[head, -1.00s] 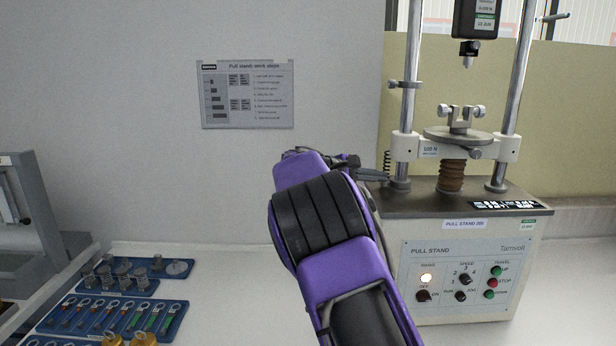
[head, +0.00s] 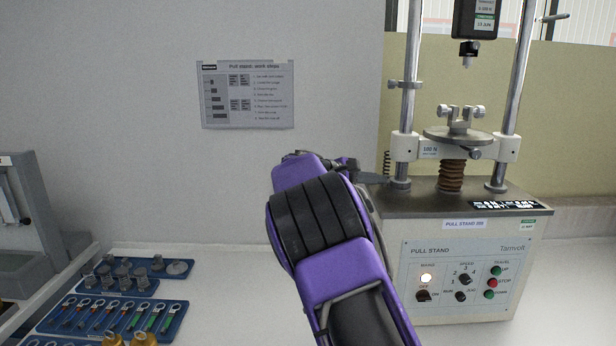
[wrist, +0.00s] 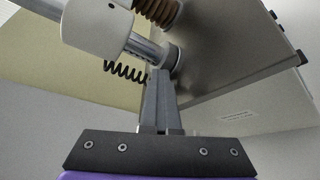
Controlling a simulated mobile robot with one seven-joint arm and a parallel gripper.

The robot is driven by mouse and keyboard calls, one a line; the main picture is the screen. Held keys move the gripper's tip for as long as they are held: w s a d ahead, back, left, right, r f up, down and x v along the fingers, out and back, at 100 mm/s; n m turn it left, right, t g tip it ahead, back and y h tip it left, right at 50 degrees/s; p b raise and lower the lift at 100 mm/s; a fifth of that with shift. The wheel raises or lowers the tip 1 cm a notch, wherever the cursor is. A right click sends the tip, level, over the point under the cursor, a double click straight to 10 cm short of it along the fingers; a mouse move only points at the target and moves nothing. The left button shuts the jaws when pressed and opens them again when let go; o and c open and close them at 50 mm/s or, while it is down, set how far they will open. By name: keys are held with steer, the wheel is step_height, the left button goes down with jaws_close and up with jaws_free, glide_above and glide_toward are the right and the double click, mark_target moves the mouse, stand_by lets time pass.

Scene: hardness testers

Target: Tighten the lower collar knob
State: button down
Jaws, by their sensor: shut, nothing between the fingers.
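The pull stand (head: 470,250) stands at the right in the head view, with two upright steel columns. A collar (head: 401,184) sits at the foot of the left column, and it also shows in the wrist view (wrist: 174,57). I cannot make out a separate knob on it; my fingers cover part of that spot. My gripper (head: 382,179) is shut and empty, with its tips at the left side of this collar. In the wrist view my gripper (wrist: 160,73) points at the collar; I cannot tell whether they touch.
A small collar (head: 403,84) sits higher on the left column. A white crosshead (head: 404,148) spans the columns above my gripper, with a black coiled spring (head: 387,163) hanging beside it. Blue trays (head: 115,318) with small parts lie at the lower left.

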steer(key=shift+s+f, duration=0.15)
steer(key=shift+f, duration=0.25)
steer(key=shift+s+a+r, duration=0.1)
steer(key=shift+s+r, duration=0.1)
steer(key=shift+s, duration=0.15)
steer(key=a+p, duration=0.2)
steer(key=a, duration=0.3)
steer(key=shift+a, duration=0.4)
